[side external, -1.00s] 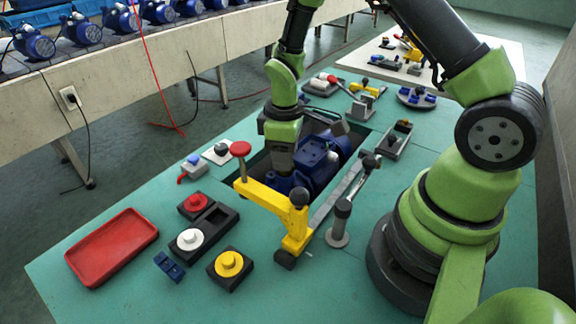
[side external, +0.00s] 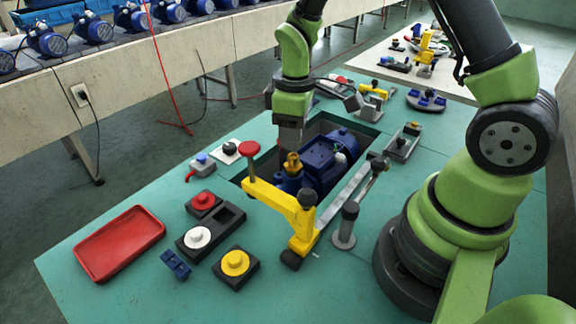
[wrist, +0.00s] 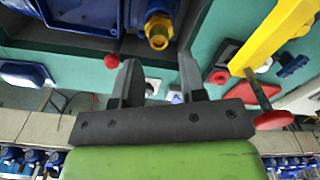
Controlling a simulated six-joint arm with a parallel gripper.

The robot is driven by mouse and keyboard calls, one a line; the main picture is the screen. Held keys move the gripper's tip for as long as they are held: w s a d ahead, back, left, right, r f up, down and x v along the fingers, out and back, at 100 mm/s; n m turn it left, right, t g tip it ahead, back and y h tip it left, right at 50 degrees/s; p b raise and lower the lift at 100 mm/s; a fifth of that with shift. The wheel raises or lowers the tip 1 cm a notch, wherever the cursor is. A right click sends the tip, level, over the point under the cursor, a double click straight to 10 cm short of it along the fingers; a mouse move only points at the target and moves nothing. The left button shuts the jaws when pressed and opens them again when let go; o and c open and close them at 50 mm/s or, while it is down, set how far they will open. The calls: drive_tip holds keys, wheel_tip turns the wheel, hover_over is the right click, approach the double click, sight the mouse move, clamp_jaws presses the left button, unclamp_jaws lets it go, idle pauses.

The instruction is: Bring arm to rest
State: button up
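My gripper (side external: 290,146) hangs above the blue pump (side external: 318,160), close over its near end. The pump lies in a dark recess in the green table (side external: 110,290). A brass fitting (side external: 292,163) stands on the pump just under my gripper. In the wrist view, my gripper (wrist: 160,78) has its two dark fingers apart with nothing held between them. The pump (wrist: 80,15) and its brass fitting (wrist: 158,30) show at the top of that view, apart from the fingers.
A yellow clamp arm (side external: 275,198) with a red knob (side external: 249,148) stands beside the recess. A red tray (side external: 120,243), buttons including a yellow one (side external: 235,262), and a grey post (side external: 347,225) are nearby. The table's front left is mostly clear.

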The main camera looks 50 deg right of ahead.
drive_tip(key=s+a+r+m+t, duration=0.1)
drive_tip(key=s+r+m+t, duration=0.15)
drive_tip(key=r, duration=0.45)
drive_tip(key=s+a+r+m+t, duration=0.1)
drive_tip(key=s+a+r+m, duration=0.15)
drive_tip(key=r, duration=0.45)
drive_tip(key=s+a+r+m+t+y, duration=0.2)
drive_tip(key=s+r, duration=0.4)
drive_tip(key=s, duration=0.4)
drive_tip(key=shift+m+t, duration=0.75)
drive_tip(key=shift+m, duration=0.05)
